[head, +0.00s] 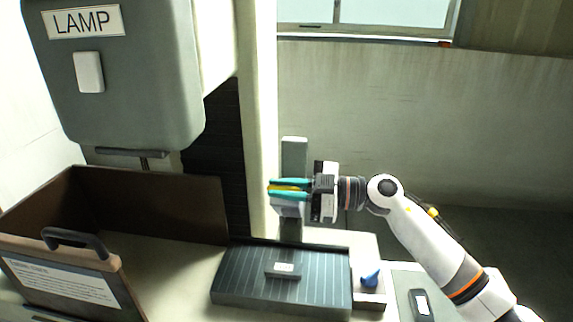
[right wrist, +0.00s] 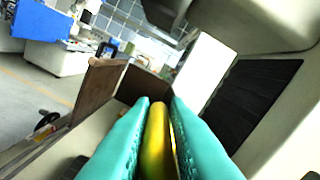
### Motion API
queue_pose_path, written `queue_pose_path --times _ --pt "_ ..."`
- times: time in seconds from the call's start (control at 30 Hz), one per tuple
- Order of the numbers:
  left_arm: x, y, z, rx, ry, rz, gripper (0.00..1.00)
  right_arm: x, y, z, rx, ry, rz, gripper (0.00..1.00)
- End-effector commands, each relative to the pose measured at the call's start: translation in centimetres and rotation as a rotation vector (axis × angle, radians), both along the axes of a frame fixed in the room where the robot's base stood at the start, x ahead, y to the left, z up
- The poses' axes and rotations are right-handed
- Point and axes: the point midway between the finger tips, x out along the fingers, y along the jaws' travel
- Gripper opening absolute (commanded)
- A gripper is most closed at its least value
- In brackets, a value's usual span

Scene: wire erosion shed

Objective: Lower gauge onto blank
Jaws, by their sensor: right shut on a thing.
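My right gripper (head: 288,188) is shut on the gauge, seen as a yellow piece (head: 284,189) between its teal fingers. In the right wrist view the fingers (right wrist: 160,135) press on both sides of the yellow piece (right wrist: 156,145). A pale grey block shape shows just under the fingers; I cannot tell if it belongs to the gauge. The blank seems to be the small grey block (head: 283,270) lying on the dark ribbed plate (head: 240,283). The gripper and gauge are above and apart from it. My left gripper is not in view.
A blue piece (head: 370,277) sits on a small pale stand (head: 371,299) right of the plate. A brown open-topped enclosure (head: 150,200) with a dark handle (head: 75,241) stands at left. The grey lamp housing (head: 125,90) hangs above it. A grey upright (head: 293,155) stands behind the gripper.

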Motion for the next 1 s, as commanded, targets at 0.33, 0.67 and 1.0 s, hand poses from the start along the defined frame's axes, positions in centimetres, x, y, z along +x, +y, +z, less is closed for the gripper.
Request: queue_pose_path --times 0.33,0.67,1.0 --pt "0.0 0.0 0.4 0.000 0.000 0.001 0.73 -3.4 0.7 -3.6 -0.029 -0.128 0.005 0.00" --pt "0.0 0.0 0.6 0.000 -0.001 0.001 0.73 -4.1 0.8 -4.7 -0.027 -0.127 0.002 0.00" --pt "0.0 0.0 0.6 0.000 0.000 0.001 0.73 -4.1 0.8 -4.8 -0.027 -0.126 0.002 0.17"
